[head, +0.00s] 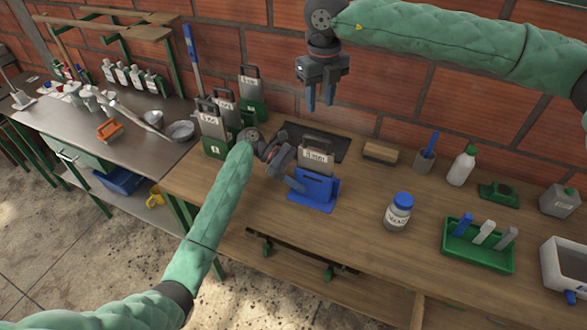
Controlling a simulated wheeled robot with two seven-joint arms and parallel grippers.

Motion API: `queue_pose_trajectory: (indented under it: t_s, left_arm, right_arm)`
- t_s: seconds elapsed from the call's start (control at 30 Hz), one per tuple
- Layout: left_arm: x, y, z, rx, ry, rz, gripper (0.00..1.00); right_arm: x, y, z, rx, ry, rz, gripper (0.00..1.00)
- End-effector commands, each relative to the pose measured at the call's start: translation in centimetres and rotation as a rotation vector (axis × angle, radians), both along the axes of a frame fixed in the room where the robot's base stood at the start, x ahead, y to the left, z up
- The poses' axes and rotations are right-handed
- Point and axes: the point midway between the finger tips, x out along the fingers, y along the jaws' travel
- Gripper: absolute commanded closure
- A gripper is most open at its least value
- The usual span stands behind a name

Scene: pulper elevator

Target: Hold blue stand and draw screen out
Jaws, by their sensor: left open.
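The blue stand (320,197) is on the wooden bench near the middle of the head view. A grey screen (316,155) with a handle on top and a white label stands upright in it. My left gripper (297,184) is open at the left side of the blue stand, with its fingers low beside it. I cannot tell whether they touch it or reach around its edge. My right gripper (321,106) is open and empty, fingers pointing down, above and behind the screen, well clear of it.
Several similar screens in green stands (216,148) stand left of the blue stand. A dark flat mat (332,142) and a wooden block (380,153) lie behind it. A blue-capped jar (398,213) and a green tray (478,246) are to the right. The bench front is clear.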

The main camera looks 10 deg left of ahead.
Motion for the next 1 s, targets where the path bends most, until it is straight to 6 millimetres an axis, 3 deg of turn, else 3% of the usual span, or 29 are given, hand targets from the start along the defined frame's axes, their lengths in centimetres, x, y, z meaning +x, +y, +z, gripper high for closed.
queue_pose_trajectory:
  t_s: [0.17, 0.43, 0.47, 0.73, 0.8, 1.0]
  left_arm:
    - [-0.5, -1.6, -0.7, -0.001, 0.0, 0.0, 0.25]
    - [-0.6, -1.8, -0.8, 0.0, 0.0, 0.001, 0.25]
    - [-0.6, -1.8, -0.8, 0.0, 0.0, 0.001, 0.27]
    - [-0.6, -1.7, -0.8, 0.001, -0.001, 0.001, 0.78]
    - [-0.6, -1.7, -0.8, 0.001, -0.001, 0.001, 0.78]
    - [-0.6, -1.7, -0.8, 0.001, -0.001, 0.001, 0.78]
  right_arm:
    - [0.0, 0.0, 0.0, 0.0, 0.0, 0.0, 0.64]
    - [0.0, 0.0, 0.0, 0.0, 0.0, 0.0, 0.64]
    - [0.0, 0.0, 0.0, 0.0, 0.0, 0.0, 0.64]
    - [0.0, 0.0, 0.0, 0.0, 0.0, 0.0, 0.64]
    - [0.0, 0.0, -0.1, 0.0, 0.001, 0.0, 0.57]
    - [-0.8, 0.4, -2.2, 0.001, 0.036, 0.006, 0.57]
